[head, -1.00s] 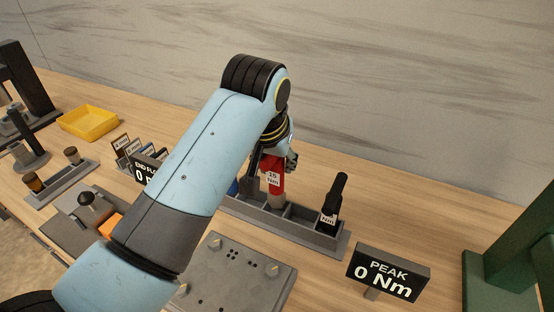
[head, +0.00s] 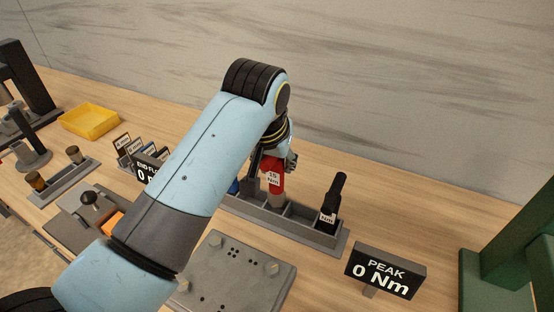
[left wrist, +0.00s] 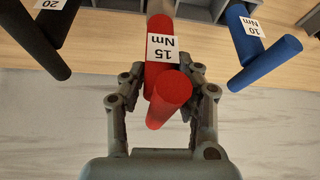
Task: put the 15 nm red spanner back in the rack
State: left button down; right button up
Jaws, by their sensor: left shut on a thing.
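The red spanner (head: 274,180), labelled 15 Nm, stands roughly upright at the grey rack (head: 270,222), between the blue and black spanners. It also shows in the left wrist view (left wrist: 163,72). My left gripper (left wrist: 160,88) is shut on its red handle, with a finger on each side. In the head view the gripper (head: 277,160) is partly hidden behind my left arm. The spanner's grey lower part is over or in a rack compartment; I cannot tell if it is fully seated. My right gripper is out of view.
A black 20 Nm spanner (head: 333,202) stands at the rack's right end and a blue 10 Nm spanner (left wrist: 262,58) on the other side. A PEAK display (head: 385,272), a grey drilled plate (head: 235,268) and a yellow tray (head: 90,121) are around. Wooden bench lies clear behind the rack.

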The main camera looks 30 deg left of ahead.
aim_at(270, 162)
pick_arm(q)
jog(key=shift+r, duration=0.1)
jog(key=shift+p, duration=0.5)
dwell(0.6)
jog(key=shift+f+b, duration=1.25)
jog(key=shift+f, duration=1.55)
jog(key=c, duration=0.9)
grip_release()
jog(key=v, duration=0.7)
jog(key=shift+s+r, duration=0.2)
jog(key=shift+r, duration=0.05)
